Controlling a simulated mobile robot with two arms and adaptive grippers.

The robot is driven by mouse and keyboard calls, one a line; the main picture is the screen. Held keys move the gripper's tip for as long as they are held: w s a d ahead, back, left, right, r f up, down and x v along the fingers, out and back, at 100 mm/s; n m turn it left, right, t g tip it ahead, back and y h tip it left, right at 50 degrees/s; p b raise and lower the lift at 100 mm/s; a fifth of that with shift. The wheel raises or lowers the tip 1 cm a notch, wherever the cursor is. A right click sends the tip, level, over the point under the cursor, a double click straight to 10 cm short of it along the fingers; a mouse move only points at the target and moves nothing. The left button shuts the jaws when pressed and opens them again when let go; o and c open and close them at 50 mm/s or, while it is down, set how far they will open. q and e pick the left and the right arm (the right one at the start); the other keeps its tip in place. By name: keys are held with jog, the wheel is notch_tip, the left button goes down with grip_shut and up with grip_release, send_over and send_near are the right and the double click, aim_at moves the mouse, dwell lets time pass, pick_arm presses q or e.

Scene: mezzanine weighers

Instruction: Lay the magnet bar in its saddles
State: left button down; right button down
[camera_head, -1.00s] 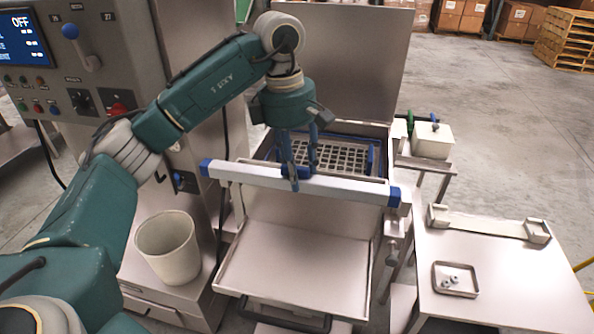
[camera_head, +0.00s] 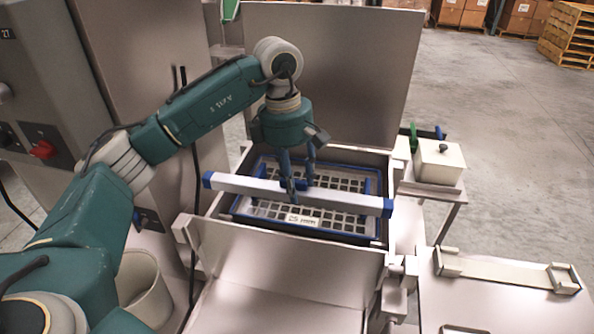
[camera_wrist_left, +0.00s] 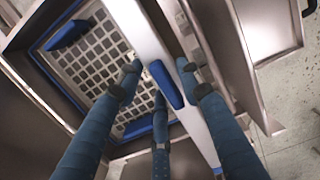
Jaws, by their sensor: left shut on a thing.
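The magnet bar (camera_head: 340,200) is a long pale metal bar with blue end caps. My left gripper (camera_head: 291,192) is shut on the blue grip near its middle and holds it level above the blue-framed sieve grid (camera_head: 250,207) in the open steel box. In the left wrist view the fingers (camera_wrist_left: 165,95) straddle the bar (camera_wrist_left: 145,35) and its blue grip (camera_wrist_left: 167,84). At the right, a plate with a raised bracket at each end, seemingly the saddles (camera_head: 500,270), stands empty on a side table. My right gripper is not in view.
The box has a raised lid (camera_head: 340,70) behind and a front flap (camera_head: 290,265). A lidded pale container (camera_head: 440,162) stands right of the box. A bin (camera_head: 140,285) is at lower left. The side table (camera_head: 480,302) has bare room before the bracket plate.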

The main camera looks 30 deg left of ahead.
pick_arm(q)
jog(key=shift+s+f, duration=0.1)
jog(key=shift+f, duration=0.2)
jog(key=shift+w+f+b, duration=0.2)
jog(key=shift+f+b, duration=0.45)
jog(key=shift+f, duration=0.3)
jog(key=shift+f+b, duration=3.95)
jog(key=shift+f, duration=2.75)
jog(key=shift+f, duration=0.1)
jog(key=c, duration=1.3)
grip_release()
jog(key=shift+o, duration=1.1)
jog(key=shift+f, duration=0.15)
